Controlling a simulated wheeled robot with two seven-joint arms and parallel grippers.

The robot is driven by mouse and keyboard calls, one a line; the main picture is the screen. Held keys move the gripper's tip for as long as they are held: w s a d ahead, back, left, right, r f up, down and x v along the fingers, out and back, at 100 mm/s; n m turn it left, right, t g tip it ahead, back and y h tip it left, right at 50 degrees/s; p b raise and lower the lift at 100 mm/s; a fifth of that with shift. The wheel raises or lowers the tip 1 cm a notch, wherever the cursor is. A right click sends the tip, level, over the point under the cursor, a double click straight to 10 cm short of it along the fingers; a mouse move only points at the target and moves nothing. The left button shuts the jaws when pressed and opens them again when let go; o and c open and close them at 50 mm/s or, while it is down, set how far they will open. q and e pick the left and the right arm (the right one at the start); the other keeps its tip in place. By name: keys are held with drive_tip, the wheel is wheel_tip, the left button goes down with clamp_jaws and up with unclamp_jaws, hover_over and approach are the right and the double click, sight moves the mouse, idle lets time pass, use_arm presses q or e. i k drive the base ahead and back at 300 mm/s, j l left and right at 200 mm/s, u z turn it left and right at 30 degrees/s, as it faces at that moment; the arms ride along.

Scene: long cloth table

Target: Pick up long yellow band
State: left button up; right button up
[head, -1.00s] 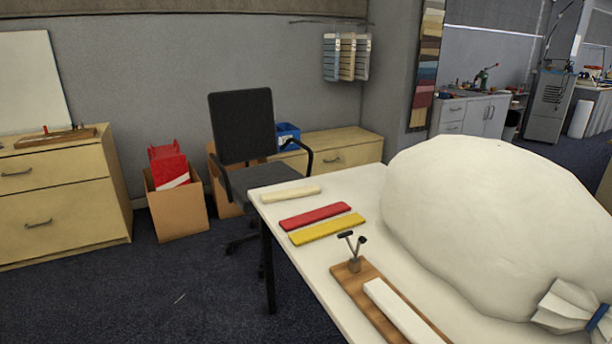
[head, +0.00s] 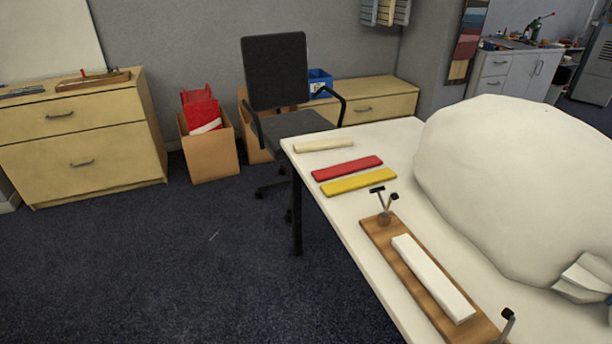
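The long yellow band (head: 358,182) lies flat on the white table (head: 362,232), near its far left end. A red band (head: 347,168) lies just behind it, roughly parallel, and a cream band (head: 324,145) lies farther back. Neither of my grippers shows in the head view, so their state is hidden.
A wooden board (head: 408,262) with a white block (head: 433,278) and metal clamps lies in front of the yellow band. A large white sack (head: 525,180) fills the table's right side. A black chair (head: 280,85) stands behind the table end. The floor at left is clear.

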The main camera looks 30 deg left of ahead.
sight(352, 184)
drive_tip(key=u, duration=0.55)
drive_tip(key=i+j+z, duration=0.2)
drive_tip(key=j, duration=0.15)
drive_tip(key=i+j+z, duration=0.2)
drive_tip(key=j, duration=0.15)
drive_tip(key=i+j+z, duration=0.2)
drive_tip(key=j, duration=0.2)
drive_tip(key=j+z, duration=0.15)
drive_tip(key=j, duration=0.25)
drive_tip(key=i+j+z, duration=0.2)
drive_tip(key=j, duration=0.25)
drive_tip(key=j+z, duration=0.2)
drive_tip(key=j, duration=0.25)
